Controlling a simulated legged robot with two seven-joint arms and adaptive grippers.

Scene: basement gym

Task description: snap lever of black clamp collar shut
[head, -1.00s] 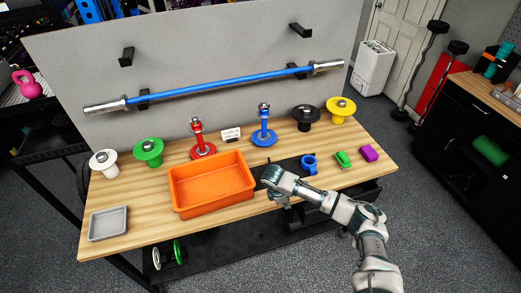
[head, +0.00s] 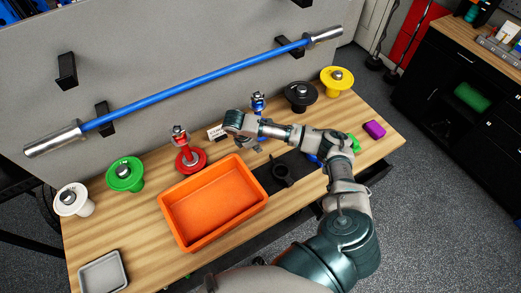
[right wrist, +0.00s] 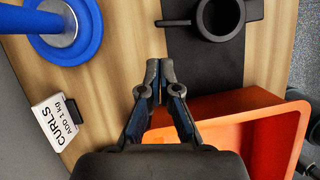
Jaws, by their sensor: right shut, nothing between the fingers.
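In the right wrist view the collar (right wrist: 237,27) is at the top, cut by the frame edge. A thin bar juts from its ring to the left and a short tab to the right; I cannot tell which is the lever. My right gripper (right wrist: 158,68) is shut and empty, above bare wood beside the mat, apart from the collar. In the head view its fingers are small and partly hidden by the wrist. My left gripper is not in view.
The orange bin (head: 164,206) is close to the right gripper. The blue stand (right wrist: 63,28), the sign (right wrist: 52,118) and the red stand (head: 191,160) are near. A blue collar (head: 313,159) is partly behind my forearm.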

